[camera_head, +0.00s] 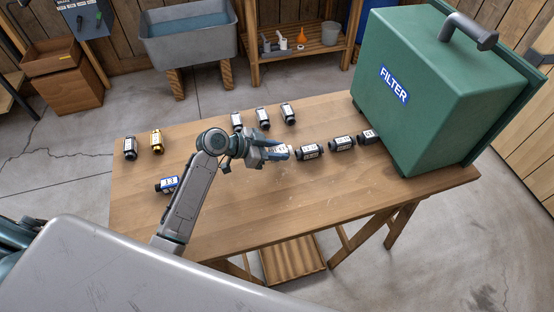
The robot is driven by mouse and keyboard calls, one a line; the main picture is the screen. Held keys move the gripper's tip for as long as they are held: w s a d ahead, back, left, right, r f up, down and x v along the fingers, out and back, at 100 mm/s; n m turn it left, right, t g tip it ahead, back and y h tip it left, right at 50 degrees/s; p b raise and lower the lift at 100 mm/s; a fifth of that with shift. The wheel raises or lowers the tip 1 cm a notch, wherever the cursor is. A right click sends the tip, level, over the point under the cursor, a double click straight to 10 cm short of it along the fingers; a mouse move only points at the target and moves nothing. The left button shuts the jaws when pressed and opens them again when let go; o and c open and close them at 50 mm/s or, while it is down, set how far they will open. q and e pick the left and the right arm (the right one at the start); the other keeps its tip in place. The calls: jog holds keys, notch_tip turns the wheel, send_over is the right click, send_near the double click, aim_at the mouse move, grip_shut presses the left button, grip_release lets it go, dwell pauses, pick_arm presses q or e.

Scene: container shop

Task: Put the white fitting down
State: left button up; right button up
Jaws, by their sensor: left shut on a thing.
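The white fitting (281,151) is a small pale cylinder with a label, near the middle of the wooden table (230,210). My left gripper (270,150) is shut on it, with the arm reaching in from the lower left. The fitting is at or just above the tabletop; I cannot tell if it touches. It sits at the left end of a row of dark fittings. The gripper hides its left part. My right gripper is not in view.
Dark fittings (309,152) lead right to a green FILTER box (440,95). Several fittings (263,117) stand behind the gripper. The table's front middle is clear.

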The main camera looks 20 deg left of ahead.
pick_arm(q)
notch_tip(320, 180, down, 3)
jog(key=shift+r+b, duration=0.1)
jog(key=shift+b, duration=0.55)
jog(key=shift+r, duration=0.1)
jog(key=o, duration=1.1)
jog(key=shift+c, duration=0.2)
